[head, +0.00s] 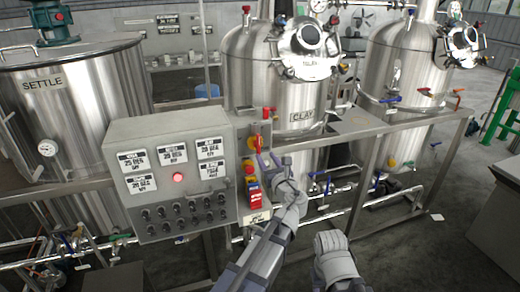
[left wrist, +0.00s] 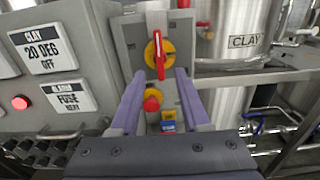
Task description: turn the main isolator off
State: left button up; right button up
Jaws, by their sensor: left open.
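The main isolator is a red rotary handle on a yellow disc (left wrist: 158,56), mounted on a narrow grey panel (left wrist: 188,35). Its handle stands close to upright in the left wrist view. In the head view, the handle (head: 258,143) shows just beyond my left gripper (head: 266,160). My left gripper is open, and its two purple fingers (left wrist: 161,76) point at the panel, one to each side of the handle's lower end. I see no clear contact with the handle. A red push button on a yellow ring (left wrist: 151,103) sits below the isolator, between the fingers.
A grey control box (head: 170,180) with labels, a red lamp and several knobs stands left of the panel. The CLAY tank (head: 290,95) and a metal rail (head: 390,133) are to the right.

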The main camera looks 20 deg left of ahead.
aim_at(259, 148)
pick_arm(q)
jog(key=x, duration=0.7)
grip_shut()
dwell(0.3)
